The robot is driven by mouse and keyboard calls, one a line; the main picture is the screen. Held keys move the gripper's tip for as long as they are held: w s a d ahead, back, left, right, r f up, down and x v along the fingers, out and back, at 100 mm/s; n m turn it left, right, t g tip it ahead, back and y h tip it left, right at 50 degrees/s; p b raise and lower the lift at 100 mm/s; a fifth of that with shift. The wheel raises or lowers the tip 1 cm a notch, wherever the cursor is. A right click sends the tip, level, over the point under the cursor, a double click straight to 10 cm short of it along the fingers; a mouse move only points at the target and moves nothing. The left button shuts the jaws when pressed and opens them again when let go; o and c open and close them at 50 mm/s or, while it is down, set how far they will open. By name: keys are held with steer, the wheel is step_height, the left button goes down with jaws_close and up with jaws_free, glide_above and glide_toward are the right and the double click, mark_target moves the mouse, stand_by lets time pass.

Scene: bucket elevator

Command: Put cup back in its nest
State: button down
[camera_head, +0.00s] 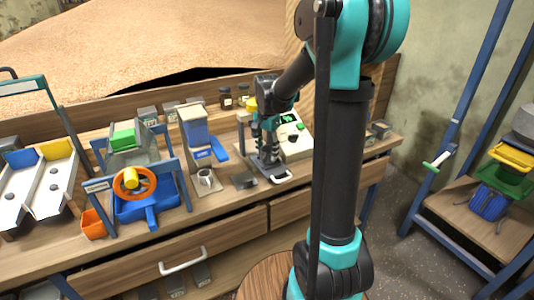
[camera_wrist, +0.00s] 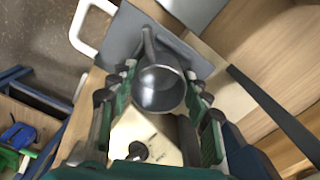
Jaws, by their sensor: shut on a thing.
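A grey metal cup (camera_wrist: 160,90), round and open-topped, sits between my fingers in the wrist view, with a thin bar or handle on its upper side. My gripper (camera_head: 265,150) is shut on it, and its green and black fingers (camera_wrist: 155,100) flank it on both sides. The cup lies over a grey plate (camera_wrist: 112,32) with a white loop handle. I cannot tell whether the cup touches the plate. I cannot identify the nest with certainty.
A shelf (camera_head: 465,195) with coloured bins stands right.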

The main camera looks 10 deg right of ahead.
steer(key=shift+f, duration=0.55)
steer(key=c, duration=0.7)
jaws_free()
steer(key=shift+f, duration=0.1)
step_height(320, 180, up, 12)
steer(key=s+d+f+n+t, duration=0.1)
steer(key=s+f+n, duration=0.2)
steer(key=s+f, duration=0.3)
steer(key=s+d+f+n+t, duration=0.1)
steer(key=s+d+f+n, duration=0.1)
steer(key=s+f, duration=0.4)
steer(key=s+d+f+n+t, duration=0.1)
steer(key=s+f+n+t, duration=0.1)
steer(key=s+f+n, duration=0.3)
steer(key=shift+s+d+f, duration=0.1)
steer(key=shift+s+f, duration=0.05)
steer(key=shift+s, duration=0.65)
steer(key=shift+s+d+f, duration=0.15)
steer(key=shift+s+f, duration=0.05)
steer(key=shift+s, duration=0.6)
steer(key=shift+s+d+f, duration=0.1)
steer(key=shift+s+f, duration=0.05)
steer(key=shift+s, duration=0.65)
